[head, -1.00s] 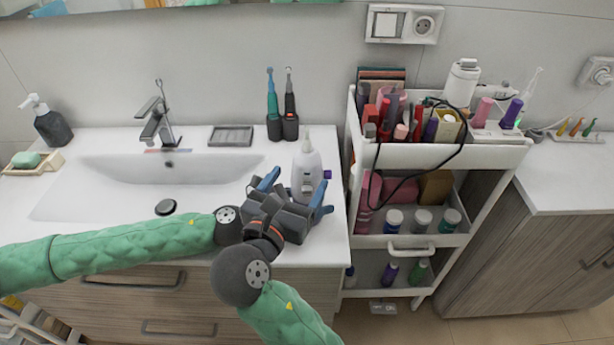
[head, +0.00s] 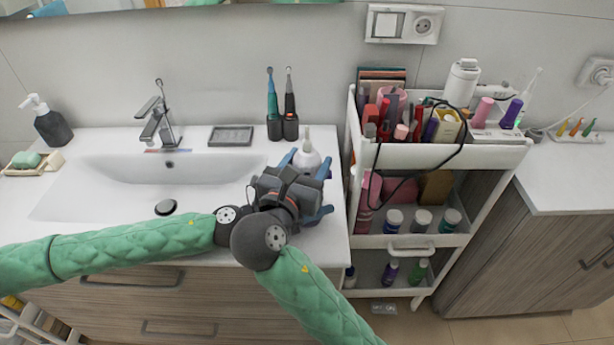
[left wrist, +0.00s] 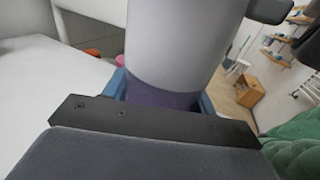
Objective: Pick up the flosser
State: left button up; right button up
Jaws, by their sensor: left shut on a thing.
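The flosser (head: 307,158) is a white, rounded device with a narrow top, at the right of the washbasin counter. My grippers hide its lower part in the head view. In the left wrist view the flosser (left wrist: 172,50) fills the centre, with a grey-white body and a purple lower part between blue fingers. My left gripper (head: 298,205) is shut on it. Whether the flosser's base touches the counter is hidden.
A white cart (head: 440,155) full of cosmetics stands close to the right of the counter (head: 338,225). Two electric toothbrushes (head: 282,125) stand behind the flosser. A dark tray (head: 231,136) and the tap (head: 157,115) are at the back. The basin (head: 130,180) is empty.

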jog(key=c, duration=0.5)
notch_tip(320, 180, up, 10)
jog(key=shift+r, duration=0.1)
dwell(0.4)
pick_arm(q)
jog(key=o, duration=1.1)
jog(key=shift+c, duration=0.2)
jog(key=shift+a, duration=0.1)
